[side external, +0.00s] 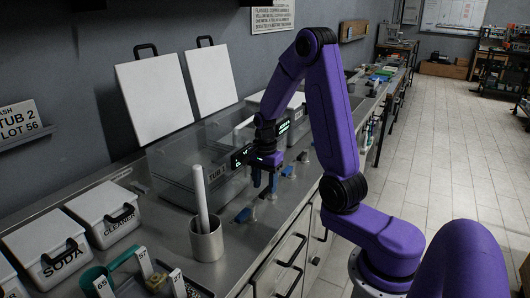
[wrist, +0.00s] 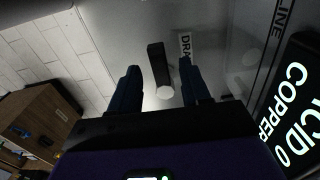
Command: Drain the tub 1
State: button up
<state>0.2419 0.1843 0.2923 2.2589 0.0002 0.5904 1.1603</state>
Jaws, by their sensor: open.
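Tub 1 (side external: 185,165) is a clear tub on the steel counter, with a "TUB 1" label on its front. My gripper (side external: 264,184) points down just in front of its right end, blue fingers apart. A label starting "DRA" (wrist: 184,45) lies beside the handle. I cannot tell whether the fingers touch the handle.
A grey cup (side external: 206,243) holding a white rod stands in front of tub 1. More blue handles (side external: 288,171) sit to the right. Two white lids (side external: 155,97) lean on the wall. A lit "ACID COPPER" display (wrist: 290,105) is close on the right in the wrist view.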

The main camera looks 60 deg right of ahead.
aim_at(265, 191)
notch_tip(265, 191, up, 16)
dwell(0.4)
jog(key=shift+f, duration=0.15)
jog(key=s+a+f+n, duration=0.2)
jog(key=a+n, duration=0.5)
jog(key=s+a+f+n, duration=0.1)
jog(key=s+a+n, duration=0.2)
jog(key=a+n, duration=0.4)
jog(key=s+a+f+n, duration=0.2)
jog(key=s+a+n, duration=0.1)
jog(key=s+n, duration=0.5)
jog(key=s+a+f+n, duration=0.2)
jog(key=s+a+n, duration=0.1)
jog(key=s+n, duration=0.5)
jog(key=shift+s+n, duration=0.4)
jog(key=shift+s, duration=0.25)
